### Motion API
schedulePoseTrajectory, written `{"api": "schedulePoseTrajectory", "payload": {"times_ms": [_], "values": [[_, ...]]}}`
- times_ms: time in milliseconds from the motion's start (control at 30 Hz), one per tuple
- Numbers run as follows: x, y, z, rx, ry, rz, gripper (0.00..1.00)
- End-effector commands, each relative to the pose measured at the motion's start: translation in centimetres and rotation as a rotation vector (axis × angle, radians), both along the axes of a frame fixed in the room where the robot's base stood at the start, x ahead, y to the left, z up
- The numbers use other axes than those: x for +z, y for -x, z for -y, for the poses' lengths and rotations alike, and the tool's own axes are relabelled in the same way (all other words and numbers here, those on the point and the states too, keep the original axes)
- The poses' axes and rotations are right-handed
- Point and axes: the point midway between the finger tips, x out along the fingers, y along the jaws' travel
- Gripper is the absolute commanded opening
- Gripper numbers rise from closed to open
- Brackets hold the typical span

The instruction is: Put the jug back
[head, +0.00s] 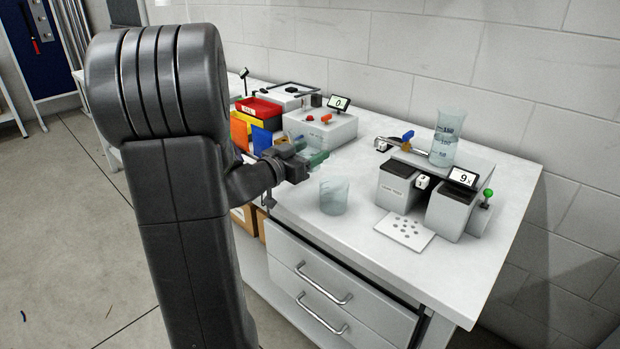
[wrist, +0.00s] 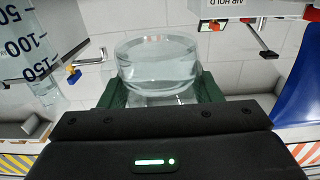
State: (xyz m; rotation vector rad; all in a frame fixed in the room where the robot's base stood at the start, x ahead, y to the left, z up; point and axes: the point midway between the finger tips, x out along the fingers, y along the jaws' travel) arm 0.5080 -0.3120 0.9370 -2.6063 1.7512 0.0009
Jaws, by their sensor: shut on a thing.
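My gripper (head: 316,155) has green fingers and is above the left part of the white worktop. In the wrist view my gripper (wrist: 152,92) is shut on a clear, round vessel (wrist: 158,65), which looks like the jug, between both fingers. In the head view this vessel is faint and hard to make out by the fingers. A separate translucent cup (head: 334,196) stands upright on the worktop, right of and below the gripper. A tall graduated beaker (head: 445,138) stands on the grey apparatus at right; it also shows at the left of the wrist view (wrist: 32,60).
The grey apparatus (head: 398,188) has a readout of 9 and a green-knobbed lever. A perforated white plate (head: 404,232) lies before it. Behind the gripper are a grey box (head: 320,128) with a readout of 0 and a red bin (head: 258,111).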

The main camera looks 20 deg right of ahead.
Motion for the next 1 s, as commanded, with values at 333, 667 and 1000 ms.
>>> {"api": "schedulePoseTrajectory", "payload": {"times_ms": [333, 667, 1000], "values": [[-3.7, 0.0, 0.0, 0.001, 0.0, -0.003, 0.28], [-5.1, 0.0, 0.0, 0.001, 0.002, 0.001, 0.28], [-5.4, 0.0, 0.0, 0.001, 0.001, 0.0, 0.79]]}}
